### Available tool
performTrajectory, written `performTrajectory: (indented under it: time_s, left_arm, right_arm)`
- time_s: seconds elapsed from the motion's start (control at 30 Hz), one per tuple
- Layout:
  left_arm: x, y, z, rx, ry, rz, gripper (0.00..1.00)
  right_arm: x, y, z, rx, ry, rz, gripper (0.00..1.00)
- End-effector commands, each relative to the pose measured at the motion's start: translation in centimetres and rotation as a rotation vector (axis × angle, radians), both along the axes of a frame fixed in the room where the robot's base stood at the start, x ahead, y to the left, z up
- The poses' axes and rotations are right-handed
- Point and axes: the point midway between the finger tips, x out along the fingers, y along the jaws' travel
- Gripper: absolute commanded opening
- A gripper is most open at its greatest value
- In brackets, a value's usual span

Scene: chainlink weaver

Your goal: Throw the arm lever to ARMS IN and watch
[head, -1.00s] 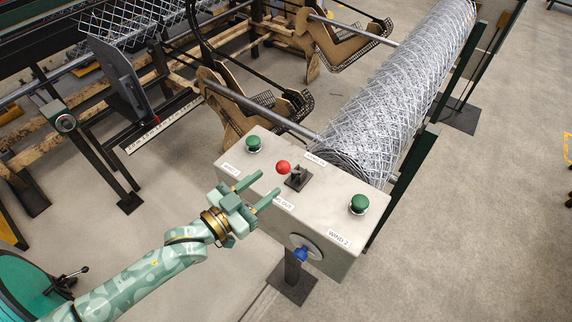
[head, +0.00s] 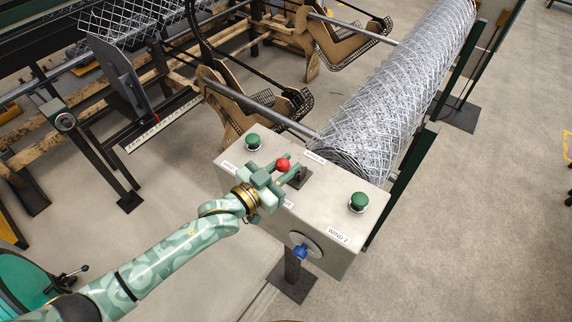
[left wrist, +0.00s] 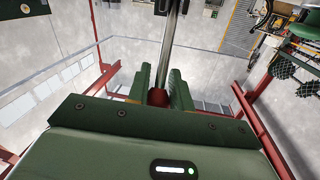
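The grey control box (head: 325,215) stands in the middle of the head view. The arm lever's red knob (head: 283,165) rises from a dark base (head: 299,178) on its top. My left gripper (head: 284,168) is at the knob, with one finger on each side. In the left wrist view, the red knob (left wrist: 157,97) sits between the green fingers with little or no gap, and a metal rod (left wrist: 171,40) runs upward from it. Whether the fingers press on it cannot be told. My arm partly covers the box labels. My right gripper is out of view.
Green buttons stand on the box's left (head: 253,141) and right (head: 359,202). A blue-knobbed dial (head: 301,252) is on its front. A mesh roll (head: 400,95) lies behind it, with brown cradle arms (head: 225,100) to the left. The floor at right is clear.

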Motion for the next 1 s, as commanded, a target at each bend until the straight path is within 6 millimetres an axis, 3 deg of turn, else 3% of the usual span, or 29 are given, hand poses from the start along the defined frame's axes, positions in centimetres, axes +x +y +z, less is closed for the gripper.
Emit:
performTrajectory:
  time_s: [0.27,0.47,0.83,1.0]
  left_arm:
    - [0.1,-0.1,0.5,-0.007,-0.006,-0.001,0.0]
    - [0.3,-0.3,1.1,0.008,0.018,-0.002,0.0]
    - [2.2,-1.6,3.1,0.147,0.204,-0.002,0.0]
    - [3.5,-2.6,3.1,0.237,0.327,-0.002,0.0]
  right_arm:
    - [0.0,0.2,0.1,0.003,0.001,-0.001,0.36]
    - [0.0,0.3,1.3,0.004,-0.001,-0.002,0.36]
    - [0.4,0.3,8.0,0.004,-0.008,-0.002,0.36]
    - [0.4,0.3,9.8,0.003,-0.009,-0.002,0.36]
